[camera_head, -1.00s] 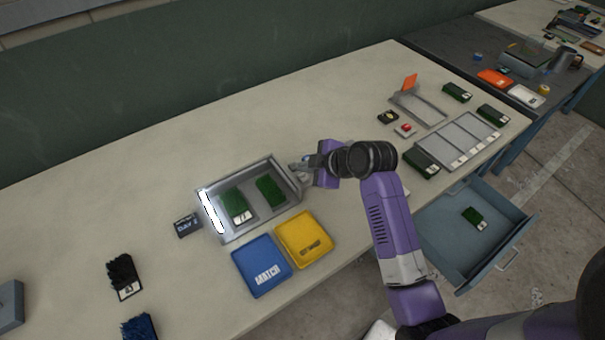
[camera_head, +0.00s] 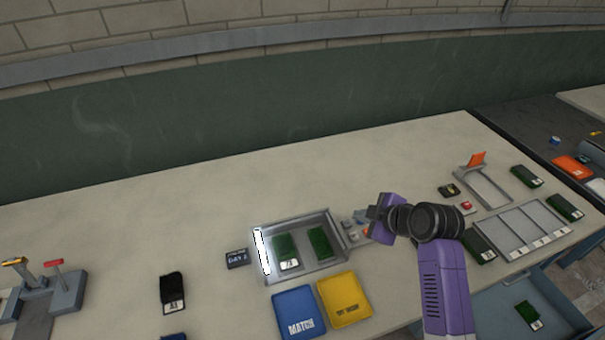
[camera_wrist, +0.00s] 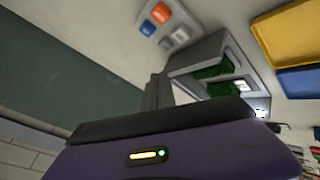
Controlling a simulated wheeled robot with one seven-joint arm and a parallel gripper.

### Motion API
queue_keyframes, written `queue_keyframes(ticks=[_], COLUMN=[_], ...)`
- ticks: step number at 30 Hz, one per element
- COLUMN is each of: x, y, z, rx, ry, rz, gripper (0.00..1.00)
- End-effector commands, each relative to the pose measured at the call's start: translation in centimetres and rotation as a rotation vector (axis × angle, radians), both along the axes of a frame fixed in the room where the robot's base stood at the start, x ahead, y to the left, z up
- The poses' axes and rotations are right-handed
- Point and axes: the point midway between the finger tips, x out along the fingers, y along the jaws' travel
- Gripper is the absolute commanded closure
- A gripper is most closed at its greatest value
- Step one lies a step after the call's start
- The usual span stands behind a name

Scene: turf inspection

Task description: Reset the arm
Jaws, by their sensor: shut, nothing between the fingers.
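My purple arm reaches up over the table from the lower right in the head view. My gripper (camera_head: 370,212) is at the right side of the grey metal box (camera_head: 339,226), above the table and holding nothing. In the wrist view the fingers (camera_wrist: 157,92) are together and point toward the table beside the box. The box, with a bright light strip on its left, holds two green turf samples (camera_head: 285,247) (camera_head: 319,242). It also shows in the wrist view (camera_wrist: 195,52).
A blue MATCH tray (camera_head: 297,312) and a yellow tray (camera_head: 344,298) lie in front of the box. A divided grey rack (camera_head: 515,230) stands at right, above an open drawer (camera_head: 562,300) with a turf sample. A black sample (camera_head: 172,290) lies left. The table behind is clear.

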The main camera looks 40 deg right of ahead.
Motion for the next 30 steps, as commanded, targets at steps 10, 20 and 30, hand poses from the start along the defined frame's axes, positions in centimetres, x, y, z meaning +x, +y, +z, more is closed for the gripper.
queue_keyframes(ticks=[10, 20, 30], x=[0.7, 0.5, -6.9], y=[-0.8, -3.1, 4.9], z=[0.8, 6.4, 6.4], rx=[0.044, 0.160, 0.379], ry=[-0.050, -0.424, -0.705], rz=[-0.085, -0.441, -0.565], gripper=[1.00, 1.00, 1.00])
